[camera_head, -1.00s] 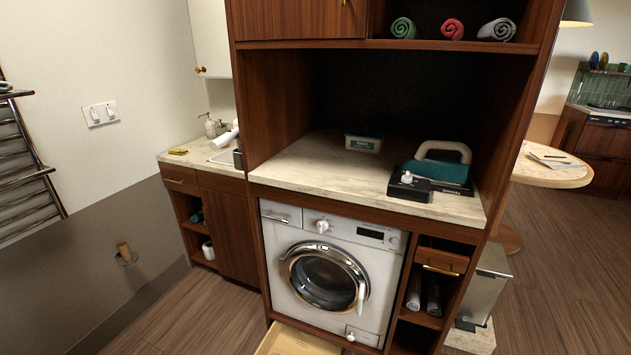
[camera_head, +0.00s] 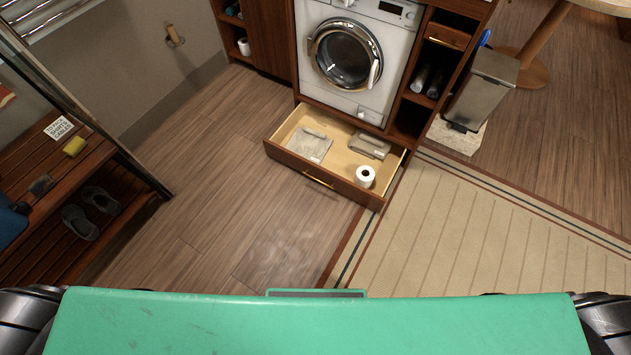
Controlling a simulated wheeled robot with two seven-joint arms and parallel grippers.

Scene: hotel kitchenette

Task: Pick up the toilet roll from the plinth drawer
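The plinth drawer (camera_head: 320,186) under the washing machine is pulled open. A white toilet roll (camera_head: 365,176) stands upright in its front right part, with its dark core hole facing up. A grey folded cloth or packet (camera_head: 309,145) lies in the left part of the drawer. A grey-brown item (camera_head: 370,145) lies at the back right, behind the roll. Only small dark parts of my arms show at the lower left and right corners. Neither gripper is in view.
A washing machine (camera_head: 352,55) stands above the drawer. A pedal bin (camera_head: 484,88) is to the right. A striped rug (camera_head: 490,235) covers the right floor. A slatted bench (camera_head: 50,200) with slippers (camera_head: 82,221) is at left. Wooden floor (camera_head: 215,215) before the drawer is clear.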

